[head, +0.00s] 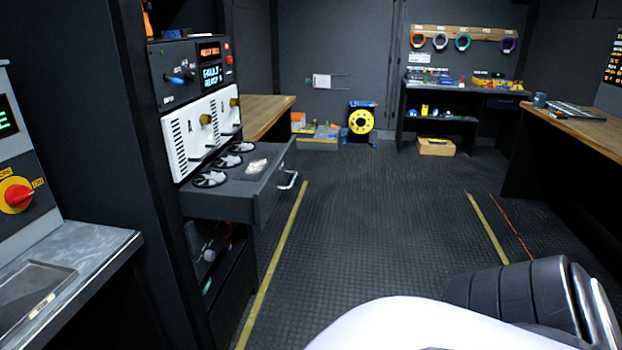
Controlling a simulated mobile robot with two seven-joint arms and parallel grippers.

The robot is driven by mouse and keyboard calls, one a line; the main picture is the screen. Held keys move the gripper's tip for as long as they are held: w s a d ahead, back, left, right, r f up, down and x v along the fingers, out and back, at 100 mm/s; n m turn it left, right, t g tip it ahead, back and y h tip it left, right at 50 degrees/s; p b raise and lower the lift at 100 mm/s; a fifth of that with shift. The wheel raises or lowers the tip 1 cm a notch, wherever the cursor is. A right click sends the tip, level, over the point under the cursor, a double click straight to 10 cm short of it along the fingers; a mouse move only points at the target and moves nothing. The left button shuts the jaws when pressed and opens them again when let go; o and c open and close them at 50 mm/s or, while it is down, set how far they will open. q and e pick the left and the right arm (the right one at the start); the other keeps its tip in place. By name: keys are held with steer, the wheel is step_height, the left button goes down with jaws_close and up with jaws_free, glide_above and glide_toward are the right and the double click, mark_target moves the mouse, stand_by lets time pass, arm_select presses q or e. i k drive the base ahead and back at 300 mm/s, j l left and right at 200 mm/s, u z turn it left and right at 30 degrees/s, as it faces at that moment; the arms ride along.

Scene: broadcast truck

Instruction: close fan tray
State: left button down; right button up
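The fan tray (233,188) is a dark drawer pulled out to the right from the equipment rack (160,160) at the left. Several round fans sit in its top, with a pale crumpled-looking item (257,165) beside them. Its front panel carries a silver handle (289,180). The tray sits below two white modules (200,132) with brass-coloured knobs. Neither gripper shows in the head view. Only a white rounded part and a dark ribbed part of what looks like my own body show at the lower right.
A grey console with a red rotary switch (18,196) stands at the near left. Wooden desks stand behind the rack and at the right (580,125). A yellow cable reel (361,121) stands at the back. The ribbed floor (370,220) before the tray is clear.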

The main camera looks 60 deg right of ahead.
mark_target(241, 181)
steer(key=z, duration=1.25)
